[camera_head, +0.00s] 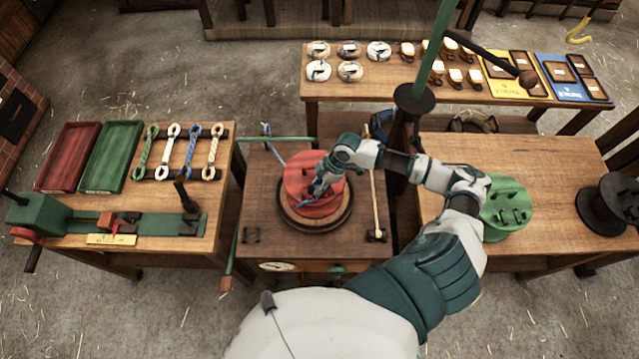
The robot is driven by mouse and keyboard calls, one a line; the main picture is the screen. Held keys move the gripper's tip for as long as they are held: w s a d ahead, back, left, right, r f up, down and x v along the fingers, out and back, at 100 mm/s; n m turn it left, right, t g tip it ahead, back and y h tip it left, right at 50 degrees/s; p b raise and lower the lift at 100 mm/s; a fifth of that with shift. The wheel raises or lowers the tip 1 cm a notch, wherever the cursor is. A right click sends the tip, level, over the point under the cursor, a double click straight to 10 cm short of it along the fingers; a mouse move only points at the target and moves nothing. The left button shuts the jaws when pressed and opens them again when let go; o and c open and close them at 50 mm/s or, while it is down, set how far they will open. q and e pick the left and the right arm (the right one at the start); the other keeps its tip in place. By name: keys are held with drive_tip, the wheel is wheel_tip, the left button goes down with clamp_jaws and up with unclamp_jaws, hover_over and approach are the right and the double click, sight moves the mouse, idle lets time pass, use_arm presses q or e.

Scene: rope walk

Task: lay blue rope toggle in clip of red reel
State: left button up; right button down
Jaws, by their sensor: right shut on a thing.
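The red reel (298,173) lies flat on a round wooden turntable (291,221) on the middle table. A blue rope (276,158) comes from the back left of this table to the reel. My right gripper (318,188) is over the reel's top face and shut on the blue rope toggle, which its fingers mostly hide. Some blue shows around the fingertips and lower on the red face. The clip is too small and covered to make out, so I cannot tell whether the toggle touches it. My left gripper is not in view.
A green reel (507,207) lies on the right table, close beside my right arm. A green post (432,48) rises behind the arm. A rod (375,200) stands right of the turntable. The left table holds red (69,155) and green (112,157) trays and several rope hanks.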

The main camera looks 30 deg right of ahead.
drive_tip(key=shift+f, duration=0.25)
idle(0.4)
drive_tip(key=c, duration=0.9)
unclamp_jaws()
drive_tip(key=shift+r, duration=0.1)
wheel_tip(320, 180, up, 5)
drive_tip(key=p, duration=0.5)
drive_tip(key=shift+r+p, duration=0.45)
drive_tip(key=shift+r, duration=0.45)
